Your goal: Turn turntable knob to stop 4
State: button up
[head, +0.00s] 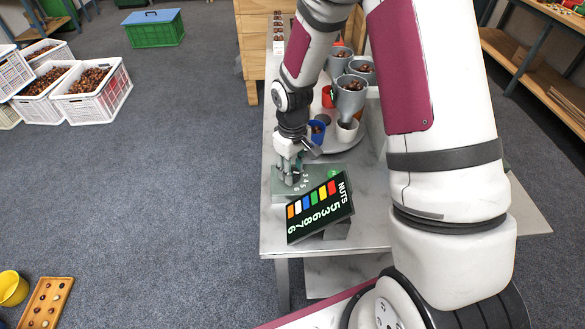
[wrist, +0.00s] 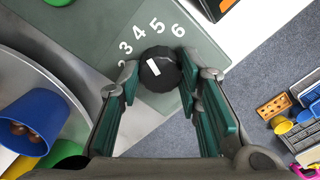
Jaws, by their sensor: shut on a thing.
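The turntable knob (wrist: 166,79) is black and round with a white mark on its upper-left part. White numerals 3, 4, 5 and 6 (wrist: 152,38) curve around its far side on a grey-green panel (wrist: 85,25). The mark lies toward the 3 and 4 side; I cannot tell the exact stop. My gripper (wrist: 158,88) is shut on the knob, one green-padded finger on each side. In the head view my gripper (head: 291,174) is down at the panel (head: 282,192) and hides the knob. The turntable (head: 340,143) carries cups behind it.
A black display headed NUTS (head: 320,207) stands just in front of the panel. A blue cup with nuts (wrist: 30,122) is on the turntable, left of my gripper in the wrist view. Metal cups of chestnuts (head: 350,98) stand farther back. Open floor lies left of the table.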

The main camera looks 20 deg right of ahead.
jog(key=shift+n, duration=0.3)
dwell(0.4)
jog(key=o, duration=1.2)
jog(key=shift+r, duration=6)
